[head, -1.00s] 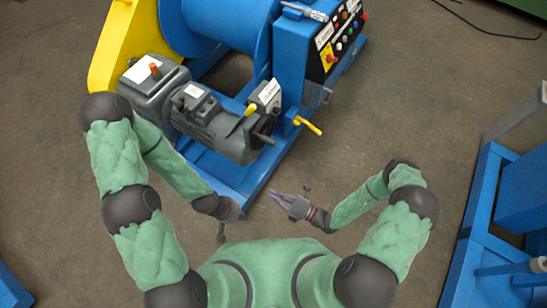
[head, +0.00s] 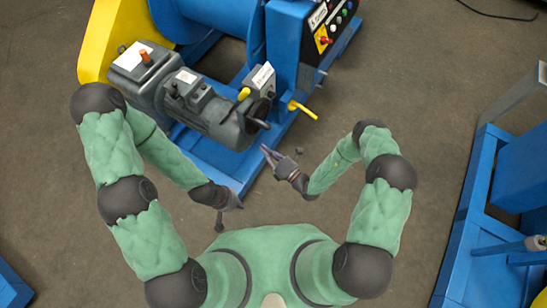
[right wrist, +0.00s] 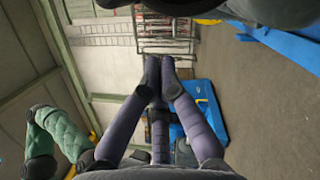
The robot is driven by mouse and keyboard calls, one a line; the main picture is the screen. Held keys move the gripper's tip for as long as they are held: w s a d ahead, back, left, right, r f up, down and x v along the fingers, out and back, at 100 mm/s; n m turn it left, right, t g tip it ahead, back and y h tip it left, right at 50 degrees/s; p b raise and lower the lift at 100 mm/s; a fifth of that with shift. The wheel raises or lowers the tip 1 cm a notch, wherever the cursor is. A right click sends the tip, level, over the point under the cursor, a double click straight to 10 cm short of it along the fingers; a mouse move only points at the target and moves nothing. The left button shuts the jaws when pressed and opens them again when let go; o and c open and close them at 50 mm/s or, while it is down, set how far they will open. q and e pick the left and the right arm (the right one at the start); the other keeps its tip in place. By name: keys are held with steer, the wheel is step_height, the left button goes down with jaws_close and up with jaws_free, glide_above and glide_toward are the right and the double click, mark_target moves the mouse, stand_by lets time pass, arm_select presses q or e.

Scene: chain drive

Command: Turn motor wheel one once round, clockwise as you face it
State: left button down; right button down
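The grey motor (head: 205,108) lies along the blue machine base in the head view. A dark wheel (head: 261,108) is on its near right end, partly seen edge-on, with a dark handle sticking out. My right gripper (head: 265,149) is below the wheel, apart from it, its fingers pointing up and left. In the right wrist view its fingertips (right wrist: 160,60) come together with nothing seen between them. My left gripper (head: 236,206) is lower, left of my right one and off the base. Its fingers are too small to read.
A yellow lever (head: 302,110) juts out right of the wheel. The control panel (head: 328,27) with buttons is above it. A blue frame (head: 475,215) stands at the right. The floor between is clear.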

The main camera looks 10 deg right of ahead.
steer(key=w+r, duration=0.1)
steer(key=w, duration=0.1)
steer(key=w+d+r+b, duration=0.1)
steer(key=shift+w+r, duration=0.1)
steer(key=shift+w, duration=0.25)
steer(key=shift+w+d+r+m+p, duration=0.15)
steer(key=shift+r+m+p, duration=0.15)
steer(key=shift+m+p, duration=0.15)
steer(key=shift+w+d+r+m+h+p, duration=0.1)
steer(key=shift+w+r+m+h+p, duration=0.05)
steer(key=shift+r+m+h+p, duration=0.3)
